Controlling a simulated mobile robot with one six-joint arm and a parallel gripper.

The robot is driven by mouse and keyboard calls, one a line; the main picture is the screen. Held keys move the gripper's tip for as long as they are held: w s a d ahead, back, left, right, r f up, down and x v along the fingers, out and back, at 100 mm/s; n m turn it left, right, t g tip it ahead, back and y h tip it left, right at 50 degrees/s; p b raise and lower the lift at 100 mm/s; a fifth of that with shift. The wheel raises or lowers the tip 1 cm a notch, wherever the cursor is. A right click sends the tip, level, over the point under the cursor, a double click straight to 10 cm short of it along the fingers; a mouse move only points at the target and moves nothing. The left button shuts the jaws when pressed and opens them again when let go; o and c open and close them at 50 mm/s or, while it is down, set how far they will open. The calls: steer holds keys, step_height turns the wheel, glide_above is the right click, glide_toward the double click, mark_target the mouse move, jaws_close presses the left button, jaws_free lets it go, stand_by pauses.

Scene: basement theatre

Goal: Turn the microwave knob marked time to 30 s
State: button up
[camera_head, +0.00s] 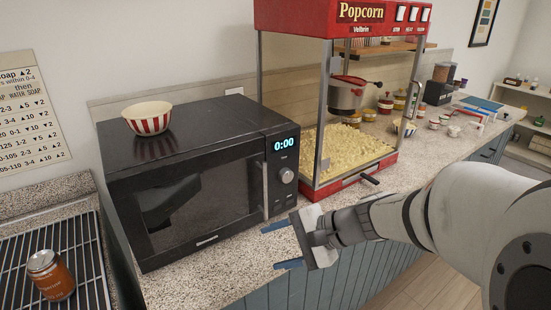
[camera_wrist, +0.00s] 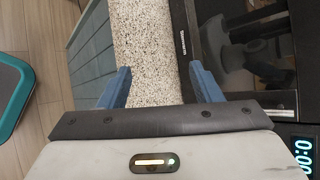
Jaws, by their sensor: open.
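The black microwave (camera_head: 185,185) stands on the speckled counter with its door shut. Its display (camera_head: 284,144) reads 0:00. A round silver knob (camera_head: 286,175) sits below the display on the right-hand panel, and a second knob below it cannot be made out clearly. My gripper (camera_head: 276,245) is open and empty, in front of and below the panel, near the counter's front edge. In the wrist view my gripper (camera_wrist: 160,85) has its blue fingers spread over the counter edge. The microwave door (camera_wrist: 245,45) and display (camera_wrist: 302,152) show at the right; the knob is out of that view.
A red popcorn machine (camera_head: 340,100) stands close to the right of the microwave. A striped bowl (camera_head: 148,118) sits on top of the microwave. A can (camera_head: 50,275) stands on a rack at the left. The counter (camera_head: 215,265) before the microwave is clear.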

steer(key=w+d+m+t+y+b, duration=0.2)
steer(key=w+d+m+t, duration=0.2)
steer(key=w+m+t, duration=0.45)
steer(key=m+t+h, duration=0.2)
steer(key=m+t, duration=0.1)
steer(key=m, duration=0.1)
glide_toward(289, 177)
steer(key=x, duration=0.8)
steer(key=shift+a+r+p, duration=0.1)
steer(key=shift+p, duration=0.2)
steer(key=c, duration=1)
